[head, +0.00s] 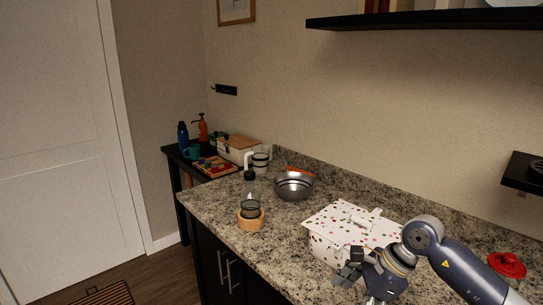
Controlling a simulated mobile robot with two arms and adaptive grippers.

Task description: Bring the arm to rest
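My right arm comes in from the right side of the head view. Its gripper (358,288) is low in the picture, at the front of a white spotted box (325,249) on the granite counter. The fingers look spread, with a gap between them and nothing seen in it. I cannot tell whether the gripper touches the box. My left gripper is not in view.
On the granite counter (212,208) stand a metal bowl (294,188), a bottle (250,183) in a wooden ring (250,223), and a red-lidded jar (508,265) beside my arm. Dark shelves (420,19) hang above. A side table at the back left is cluttered.

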